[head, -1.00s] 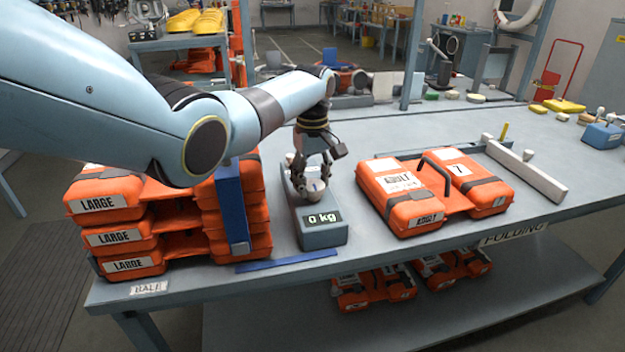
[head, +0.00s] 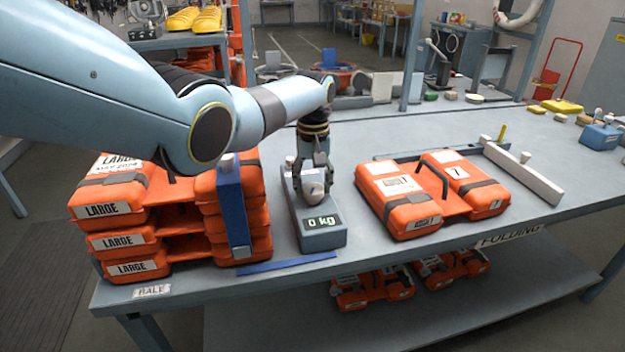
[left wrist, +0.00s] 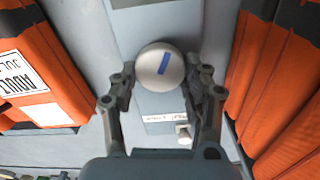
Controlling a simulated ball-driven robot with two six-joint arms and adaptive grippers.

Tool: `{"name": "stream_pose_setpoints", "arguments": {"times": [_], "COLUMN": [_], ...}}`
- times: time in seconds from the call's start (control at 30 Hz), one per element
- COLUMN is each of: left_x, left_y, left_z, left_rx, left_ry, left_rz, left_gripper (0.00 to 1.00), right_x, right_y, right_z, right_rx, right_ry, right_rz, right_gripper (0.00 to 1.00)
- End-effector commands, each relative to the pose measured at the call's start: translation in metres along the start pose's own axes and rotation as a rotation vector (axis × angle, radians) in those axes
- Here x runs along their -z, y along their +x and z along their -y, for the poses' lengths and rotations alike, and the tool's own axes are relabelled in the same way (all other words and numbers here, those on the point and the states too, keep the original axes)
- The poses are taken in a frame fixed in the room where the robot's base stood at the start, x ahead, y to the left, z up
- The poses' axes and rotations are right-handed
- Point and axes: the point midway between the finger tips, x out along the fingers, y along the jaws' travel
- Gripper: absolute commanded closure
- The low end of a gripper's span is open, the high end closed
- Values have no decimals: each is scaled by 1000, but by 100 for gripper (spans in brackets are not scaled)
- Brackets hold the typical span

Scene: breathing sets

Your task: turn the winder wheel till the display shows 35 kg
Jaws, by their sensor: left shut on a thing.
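The winder is a grey box (head: 321,239) on the bench between two groups of orange packs. Its display (head: 322,222) on the front end reads 0 kg. The winder wheel (head: 313,187) is a small whitish round knob on top of the box. In the left wrist view the wheel (left wrist: 160,68) shows a blue mark on its face, slanting a little. My left gripper (head: 314,178) points down over the box. Its two fingers (left wrist: 161,92) are on either side of the wheel, shut on it. My right gripper is in neither current view.
A stack of orange packs marked LARGE (head: 113,212) stands left of the box, with a blue upright (head: 233,205) beside it. An orange pack pair (head: 408,217) lies close on the right. A blue strip (head: 285,263) lies in front. Free bench shows further right.

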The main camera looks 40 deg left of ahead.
Motion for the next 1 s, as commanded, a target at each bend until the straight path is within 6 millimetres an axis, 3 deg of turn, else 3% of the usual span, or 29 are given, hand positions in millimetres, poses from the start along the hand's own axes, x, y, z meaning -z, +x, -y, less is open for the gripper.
{"name": "stream_pose_setpoints", "arguments": {"times": [0.5,1.0], "left_x": [0,0], "left_y": [-1,0], "left_z": [-2,-3], "left_rx": [1,0], "left_ry": [406,534], "left_rz": [-1,-2], "left_gripper": [85,85], "right_x": [2,2], "right_y": [-11,-13], "right_z": [4,3], "right_rx": [5,4], "right_ry": [2,2], "right_rz": [-1,-1], "right_gripper": [71,71]}}
